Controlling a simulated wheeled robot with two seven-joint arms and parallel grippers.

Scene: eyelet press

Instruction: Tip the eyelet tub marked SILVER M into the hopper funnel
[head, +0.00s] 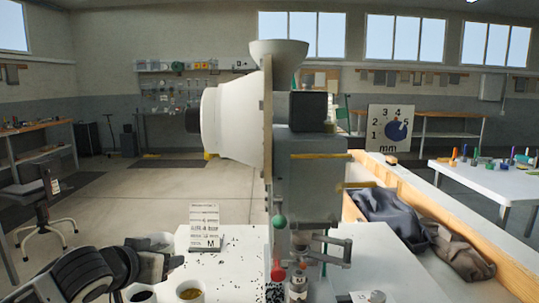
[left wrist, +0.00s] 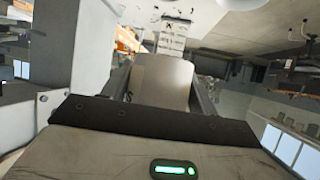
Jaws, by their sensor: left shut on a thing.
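The press stands in the middle of the head view, with a pale bowl-shaped hopper funnel (head: 279,48) on top. My left gripper (head: 168,262) is low at the left, over the white bench. It is shut on a pale tub (head: 160,240), partly hidden by the fingers. In the left wrist view the tub (left wrist: 162,80) sits between both fingers. I cannot read a SILVER M marking on it. The funnel is well above and to the right of the tub. My right gripper is not in view.
Two white tubs, one with dark contents (head: 142,293) and one with gold (head: 191,291), stand at the bench's front. A printed card (head: 205,228) stands behind them. Dark bits are scattered on the bench (head: 248,240). A large white cone (head: 232,125) juts left below the funnel.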

